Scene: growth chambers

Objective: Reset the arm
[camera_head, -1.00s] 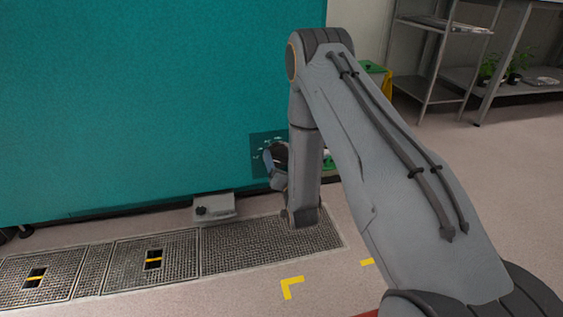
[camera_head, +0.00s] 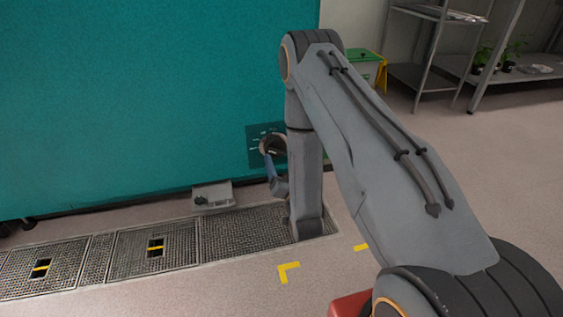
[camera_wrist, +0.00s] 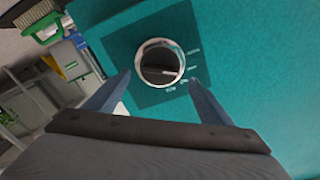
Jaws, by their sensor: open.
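My arm reaches forward over the floor in the head view, its forearm hanging down in front of a teal chamber wall (camera_head: 150,90). My gripper (camera_wrist: 160,88) is open in the wrist view, one finger on each side and nothing between them. Beyond the fingertips is a round dial (camera_wrist: 159,63) with a metal rim and dark knob, on a dark teal panel (camera_wrist: 125,40) with white markings. I cannot tell from the wrist view how far the fingertips are from the dial. In the head view the dial (camera_head: 272,144) is partly covered by the gripper.
A grey pedal box (camera_head: 213,196) sits at the wall's foot beside floor grates (camera_head: 240,235). A green-lidded bin (camera_head: 363,57) and metal shelves (camera_head: 411,77) with potted plants stand at the back right. The floor at right is open.

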